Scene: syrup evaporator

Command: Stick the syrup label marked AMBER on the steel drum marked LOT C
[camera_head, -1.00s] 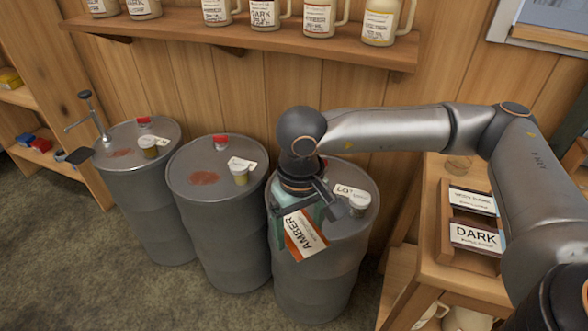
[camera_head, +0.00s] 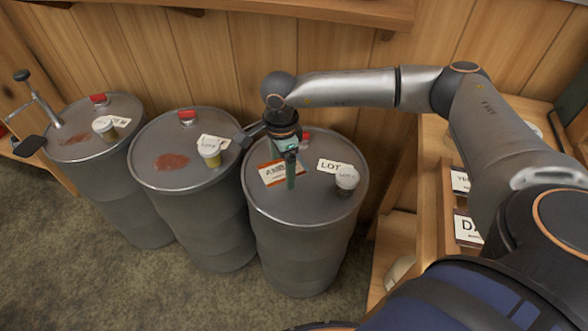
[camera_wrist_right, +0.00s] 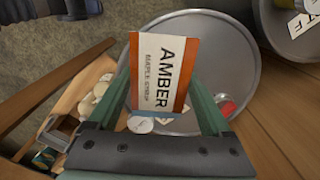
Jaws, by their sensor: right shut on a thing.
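The AMBER label (camera_head: 272,176), white with orange edges, is held in my right gripper (camera_head: 290,172) over the lid of the rightmost steel drum (camera_head: 305,213). In the right wrist view the label (camera_wrist_right: 163,70) is between the green fingers, its print facing the camera, with the grey drum lid (camera_wrist_right: 215,65) behind it. I cannot tell whether label and lid touch. A white card on that drum reads LOT (camera_head: 331,166); its letter is not readable. A sample cup (camera_head: 347,180) stands by the card. My left gripper is not in view.
Two more drums stand to the left, the middle one (camera_head: 190,160) and the far-left one (camera_head: 90,125), each with a cup, card and red cap. The far-left one carries a metal fitting (camera_head: 45,110). A wooden stand with other labels (camera_head: 467,229) is at right.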

